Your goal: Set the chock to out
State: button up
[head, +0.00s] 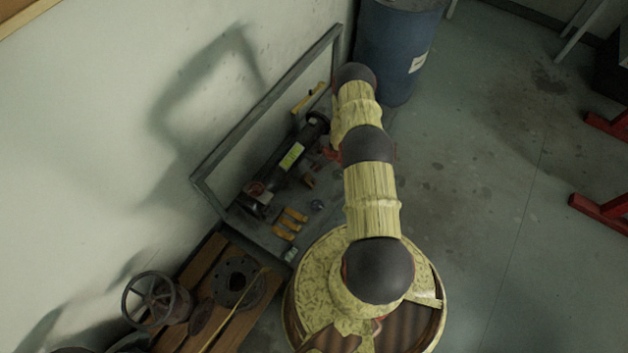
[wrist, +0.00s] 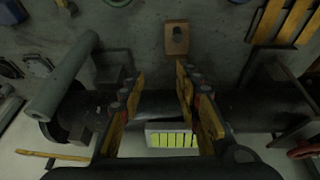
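A small brown block with a dark hole (wrist: 176,38), which may be the chock, lies on the grey surface beyond my fingertips in the wrist view. My gripper (wrist: 160,76) is open, its two yellow fingers apart with nothing held between them. The fingers are over a dark pipe-like valve body (wrist: 250,108) with a yellow-green label (wrist: 172,138). The block is apart from the fingers. In the head view the valve body (head: 290,158) lies inside a grey metal frame by the wall; my arm hides most of my gripper there.
Orange bars (wrist: 284,20) lie at the upper right in the wrist view; they also show in the head view (head: 290,220). A wooden pallet (head: 185,341) with a handwheel (head: 157,300) is at the lower left. A blue drum (head: 400,45) stands behind my arm.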

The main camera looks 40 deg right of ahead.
send_near(313, 180)
jog(key=f, duration=0.1)
jog(key=shift+y, duration=0.3)
jog(key=b+x, duration=0.1)
jog(key=x, duration=0.1)
jog(key=b+x, duration=0.1)
jog(key=x, duration=0.2)
jog(key=b+x, duration=0.1)
jog(key=x, duration=0.1)
jog(key=shift+w+d+f+b, duration=0.25)
jog(key=shift+w+b, duration=0.05)
jog(key=shift+b, duration=0.05)
jog(key=c, duration=0.3)
grip_shut()
